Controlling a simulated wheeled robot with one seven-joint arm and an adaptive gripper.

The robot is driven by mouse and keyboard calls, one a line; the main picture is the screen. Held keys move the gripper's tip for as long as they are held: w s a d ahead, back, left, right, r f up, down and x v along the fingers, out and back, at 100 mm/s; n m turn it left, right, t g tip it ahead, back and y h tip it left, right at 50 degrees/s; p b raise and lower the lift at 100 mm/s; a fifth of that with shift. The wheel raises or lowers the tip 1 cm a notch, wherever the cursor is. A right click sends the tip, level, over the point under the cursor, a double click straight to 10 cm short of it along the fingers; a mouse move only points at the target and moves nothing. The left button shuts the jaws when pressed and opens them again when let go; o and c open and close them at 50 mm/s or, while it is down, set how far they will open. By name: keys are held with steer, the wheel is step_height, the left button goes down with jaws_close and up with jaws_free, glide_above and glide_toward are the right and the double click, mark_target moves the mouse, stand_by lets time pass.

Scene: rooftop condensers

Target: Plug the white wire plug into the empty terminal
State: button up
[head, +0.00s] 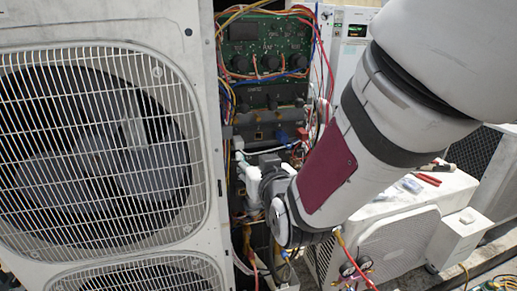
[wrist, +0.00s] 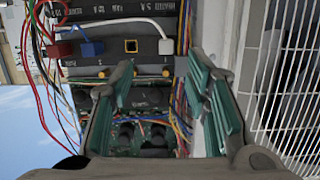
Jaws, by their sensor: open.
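The white wire plug (wrist: 165,47) shows in the wrist view at the right end of a dark terminal row, with its white wire looping from it. It also shows in the head view (head: 238,143). I cannot tell whether it is seated or only rests there.
A blue plug (wrist: 92,48) and a red plug (wrist: 62,49) sit along the same row. Loose coloured wires hang at both sides. A green circuit board (head: 265,45) is above in the head view. The condenser's white casing and grille (head: 95,150) stand close on the left.

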mark_target(240, 145)
steer(key=shift+t, duration=0.4)
steer(key=x, duration=0.9)
steer(key=a+x, duration=0.1)
steer(key=x, duration=0.4)
steer(key=shift+r, duration=0.2)
steer(key=shift+a, duration=0.1)
jaws_close()
jaws_free()
steer(key=shift+s, duration=0.1)
